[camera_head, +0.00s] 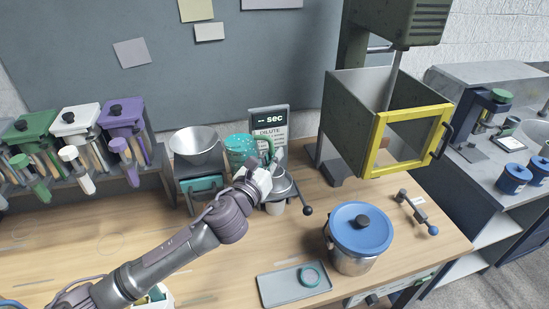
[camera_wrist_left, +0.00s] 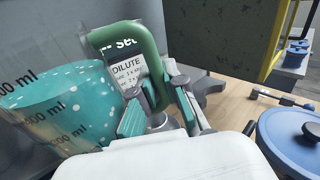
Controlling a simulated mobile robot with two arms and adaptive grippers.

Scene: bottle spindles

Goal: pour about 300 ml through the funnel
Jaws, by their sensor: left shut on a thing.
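A clear measuring jug (camera_head: 237,150) with a green handle holds teal speckled liquid. It is at the back of the bench, before the display. My left gripper (camera_head: 263,173) is shut on its handle (camera_wrist_left: 153,50). In the left wrist view, the jug (camera_wrist_left: 60,110) shows ml marks, some partly cut off or blurred, and the liquid reaches high among them. A wide metal bowl or funnel (camera_head: 195,142) sits on a stand left of the jug. Another metal funnel-like piece (camera_head: 283,183) is right of the gripper, partly hidden by it. My right gripper is out of view.
A display (camera_head: 268,120) reads "-- sec" above a "DILUTE" card. A blue-lidded pot (camera_head: 360,230), a grey tray (camera_head: 275,292) with a teal ring and a yellow-framed box (camera_head: 350,110) are to the right. Lidded dispensers (camera_head: 75,120) line the left.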

